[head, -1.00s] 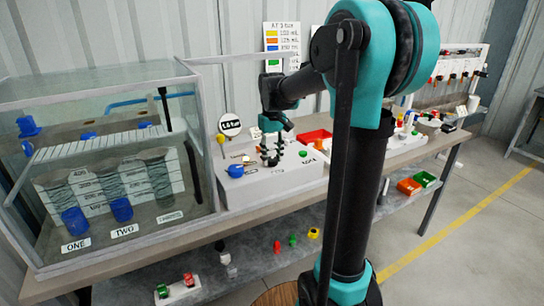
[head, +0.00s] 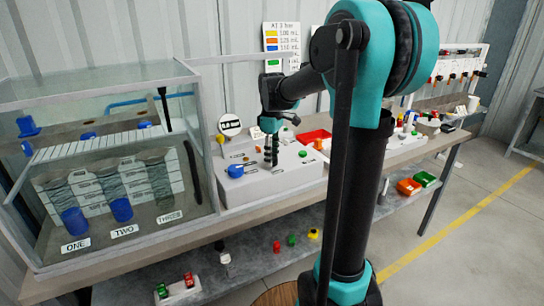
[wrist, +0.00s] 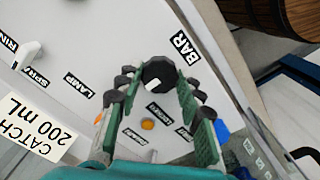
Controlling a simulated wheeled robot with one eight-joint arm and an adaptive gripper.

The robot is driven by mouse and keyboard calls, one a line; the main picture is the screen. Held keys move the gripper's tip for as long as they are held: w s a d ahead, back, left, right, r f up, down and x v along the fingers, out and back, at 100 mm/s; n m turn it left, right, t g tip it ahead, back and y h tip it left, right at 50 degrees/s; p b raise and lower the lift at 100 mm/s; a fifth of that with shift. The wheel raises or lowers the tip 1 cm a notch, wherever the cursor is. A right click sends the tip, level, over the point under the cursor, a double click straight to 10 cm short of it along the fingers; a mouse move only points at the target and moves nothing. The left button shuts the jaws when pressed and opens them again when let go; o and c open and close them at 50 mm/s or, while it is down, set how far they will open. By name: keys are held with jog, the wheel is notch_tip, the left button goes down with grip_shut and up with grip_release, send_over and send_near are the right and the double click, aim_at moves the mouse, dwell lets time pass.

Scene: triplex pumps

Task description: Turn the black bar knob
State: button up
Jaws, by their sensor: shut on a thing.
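The black knob (wrist: 158,72) has a white mark on its face and sits by a label reading BAR (wrist: 185,47) in the wrist view. My gripper (wrist: 157,90) is shut on the knob, with one green finger on each side of it. In the head view my gripper (head: 271,158) points down onto the grey-white panel box (head: 245,190) on the bench. The knob is hidden behind the fingers there.
A blue round knob (head: 236,171) and a green button (head: 303,154) sit on the same box. A glass tank (head: 110,170) stands close on the left. A red tray (head: 316,136) lies to the right.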

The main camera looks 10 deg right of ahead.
dwell(0.5)
jog(key=o, duration=1.2)
jog(key=shift+c, duration=0.2)
jog(key=shift+r, duration=0.1)
notch_tip(320, 180, up, 12)
jog(key=s+d+f+m, duration=0.1)
jog(key=s+f+m, duration=0.1)
jog(key=f, duration=0.3)
jog(key=s+f+m+t, duration=0.1)
jog(key=s+f+m, duration=0.1)
jog(key=s+f, duration=0.3)
jog(key=s+d+f+m+t, duration=0.1)
jog(key=s+f+m, duration=0.1)
jog(key=f, duration=0.4)
jog(key=shift+s+d+f, duration=0.2)
jog(key=shift+s, duration=0.25)
jog(key=shift+s+d+f, duration=0.15)
jog(key=shift+s+f, duration=0.05)
jog(key=shift+s, duration=0.2)
jog(key=s+d+f+m+t, duration=0.1)
jog(key=s+f+m, duration=0.4)
jog(key=s+f, duration=0.6)
jog(key=shift+s+d+t, duration=0.15)
jog(key=shift+s+t, duration=0.05)
jog(key=shift+t, duration=0.4)
